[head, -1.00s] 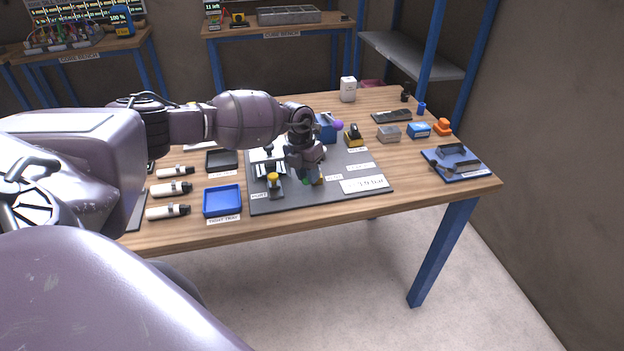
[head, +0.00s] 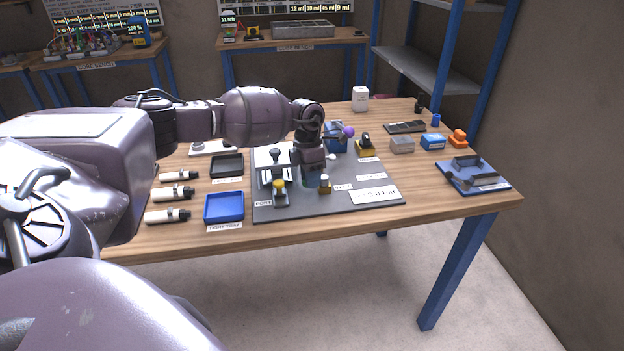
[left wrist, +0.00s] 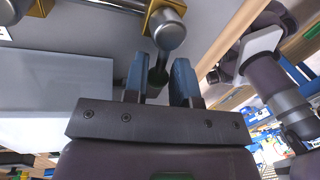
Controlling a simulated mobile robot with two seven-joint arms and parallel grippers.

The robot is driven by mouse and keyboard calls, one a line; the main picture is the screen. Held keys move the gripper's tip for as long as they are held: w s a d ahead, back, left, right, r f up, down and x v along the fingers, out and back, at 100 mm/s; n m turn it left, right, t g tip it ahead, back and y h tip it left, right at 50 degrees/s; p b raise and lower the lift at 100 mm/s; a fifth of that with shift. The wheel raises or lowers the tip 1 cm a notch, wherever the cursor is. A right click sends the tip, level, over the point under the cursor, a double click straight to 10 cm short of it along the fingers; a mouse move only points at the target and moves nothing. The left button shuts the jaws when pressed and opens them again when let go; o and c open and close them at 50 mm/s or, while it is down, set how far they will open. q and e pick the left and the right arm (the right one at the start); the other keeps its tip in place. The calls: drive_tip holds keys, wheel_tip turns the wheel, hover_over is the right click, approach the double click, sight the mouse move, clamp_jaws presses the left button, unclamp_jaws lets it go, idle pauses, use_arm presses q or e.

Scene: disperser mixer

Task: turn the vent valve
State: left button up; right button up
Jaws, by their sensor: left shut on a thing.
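The vent valve (head: 325,185) is a small brass-coloured fitting beside its label on the dark grey panel (head: 350,207). In the left wrist view its brass body (left wrist: 163,14) shows at the top, with a rounded metal end and a dark stem (left wrist: 158,78). My left gripper (head: 312,186) reaches down to the panel just left of the brass fitting. In the left wrist view its two blue fingers (left wrist: 160,85) stand either side of the dark stem, shut on it. The grip itself is partly hidden in the head view.
A blue tray (head: 224,207), a black tray (head: 227,166) and several white cylinders lie further left. A pressure label (head: 375,194) lies to the right, and a blue fixture (head: 473,176) near the right edge.

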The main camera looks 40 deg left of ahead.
use_arm(q)
drive_tip(key=shift+r, duration=0.1)
idle(0.3)
drive_tip(key=o, duration=0.9)
wheel_tip(320, 180, up, 10)
drive_tip(key=w+a, duration=0.1)
drive_tip(key=shift+a+r, duration=0.25)
drive_tip(key=shift+a, duration=0.15)
drive_tip(key=shift+w, duration=0.1)
